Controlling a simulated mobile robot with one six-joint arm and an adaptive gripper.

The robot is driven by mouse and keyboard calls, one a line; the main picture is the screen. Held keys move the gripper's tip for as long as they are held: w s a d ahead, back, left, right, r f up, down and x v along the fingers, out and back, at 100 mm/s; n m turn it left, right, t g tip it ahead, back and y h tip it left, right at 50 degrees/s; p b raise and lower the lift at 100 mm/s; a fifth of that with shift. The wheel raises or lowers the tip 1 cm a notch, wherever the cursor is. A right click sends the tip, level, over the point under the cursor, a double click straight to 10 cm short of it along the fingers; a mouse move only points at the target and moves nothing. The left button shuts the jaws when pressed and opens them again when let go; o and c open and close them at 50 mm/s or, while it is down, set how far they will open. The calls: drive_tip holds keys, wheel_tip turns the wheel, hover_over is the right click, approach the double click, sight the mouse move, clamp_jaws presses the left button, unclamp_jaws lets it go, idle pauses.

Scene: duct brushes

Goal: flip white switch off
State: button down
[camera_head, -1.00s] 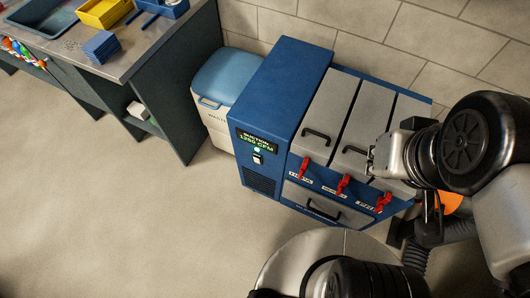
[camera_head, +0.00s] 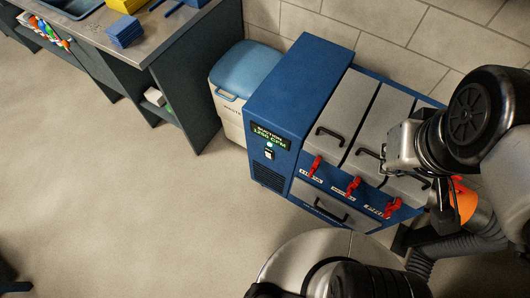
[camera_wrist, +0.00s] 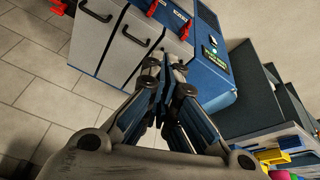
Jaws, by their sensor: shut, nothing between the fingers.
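The white switch (camera_head: 268,154) is a small rocker on the front of the blue cabinet (camera_head: 285,90), just below a lit green display (camera_head: 270,137). In the wrist view the switch (camera_wrist: 214,41) shows small beside the display (camera_wrist: 215,57). I cannot tell its position at this size. My gripper (camera_head: 386,158) is to the right of the switch, over the grey panels of the cabinet and apart from the switch. In the wrist view my gripper (camera_wrist: 168,72) has its fingers together with nothing between them.
Red levers (camera_head: 353,186) stick out along the cabinet front, with black handles (camera_head: 329,134) on the grey panels. A waste bin (camera_head: 240,85) with a blue lid stands left of the cabinet. A workbench (camera_head: 150,40) is at the upper left. The floor in front is clear.

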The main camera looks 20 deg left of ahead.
drive_tip(key=w+a+f+n+g+h, duration=0.2)
drive_tip(key=w+a+f+n+h, duration=0.4)
drive_tip(key=w+a+f+n, duration=0.7)
drive_tip(key=w+a+f+n+t+h, duration=0.25)
drive_tip(key=a+f+n+t, duration=0.2)
drive_tip(key=a+f, duration=0.6)
drive_tip(key=s+a+f+n+t+y, duration=0.1)
drive_tip(key=s+a+f+n+t, duration=0.1)
drive_tip(key=f, duration=0.7)
drive_tip(key=s+a+f+n+t+y, duration=0.2)
drive_tip(key=s+a+f+n, duration=0.1)
drive_tip(key=s+f+n, duration=0.2)
drive_tip(key=s+a+f+n+t+y, duration=0.2)
drive_tip(key=s+f+n, duration=0.2)
drive_tip(key=f, duration=1)
drive_tip(key=n, duration=0.3)
drive_tip(key=shift+a+p, duration=0.3)
drive_tip(key=shift+p, duration=0.1)
drive_tip(key=shift+w, duration=0.15)
